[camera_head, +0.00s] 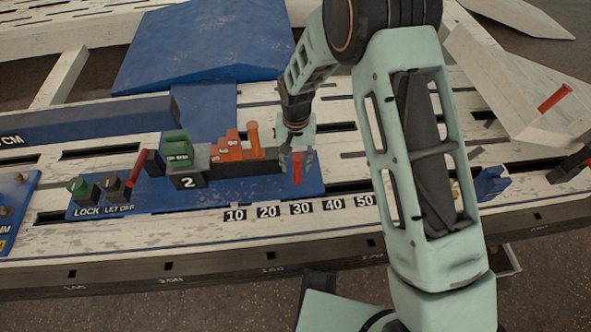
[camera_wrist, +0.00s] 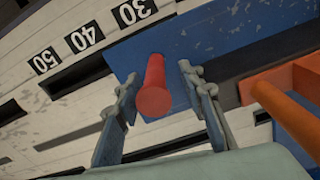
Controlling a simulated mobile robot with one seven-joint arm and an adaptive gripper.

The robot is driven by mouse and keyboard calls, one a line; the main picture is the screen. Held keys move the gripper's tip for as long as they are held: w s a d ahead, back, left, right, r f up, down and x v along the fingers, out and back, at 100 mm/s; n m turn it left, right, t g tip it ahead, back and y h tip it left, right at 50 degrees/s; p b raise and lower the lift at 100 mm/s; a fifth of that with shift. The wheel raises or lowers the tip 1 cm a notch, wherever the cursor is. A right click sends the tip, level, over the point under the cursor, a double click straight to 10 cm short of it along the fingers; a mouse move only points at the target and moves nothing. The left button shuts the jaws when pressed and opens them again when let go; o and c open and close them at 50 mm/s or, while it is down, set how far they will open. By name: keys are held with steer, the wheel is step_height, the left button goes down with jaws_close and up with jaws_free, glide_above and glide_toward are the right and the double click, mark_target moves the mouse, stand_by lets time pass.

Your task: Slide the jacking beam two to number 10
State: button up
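Jacking beam two is a blue plate (camera_head: 232,194) on the white slotted bench, with a dark block marked 2 (camera_head: 188,182) and orange steps (camera_head: 228,149). A red peg handle (camera_head: 297,172) stands near the plate's right end. My gripper (camera_head: 297,160) points down over this handle. In the wrist view my gripper (camera_wrist: 158,77) is open, with the red handle (camera_wrist: 153,92) between its fingers and gaps on both sides. The number labels run along the front; the 10 label (camera_head: 235,215) is leftmost. The plate's right end lies near 30 to 40.
An orange post (camera_head: 253,138) stands left of my gripper. A large blue ramp (camera_head: 205,45) lies behind. White slanted boards (camera_head: 530,85) and another red handle (camera_head: 555,97) are at right.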

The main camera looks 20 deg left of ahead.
step_height(320, 180, up, 8)
steer(key=shift+s+f, duration=0.1)
steer(key=shift+f, duration=0.1)
stand_by(0.4)
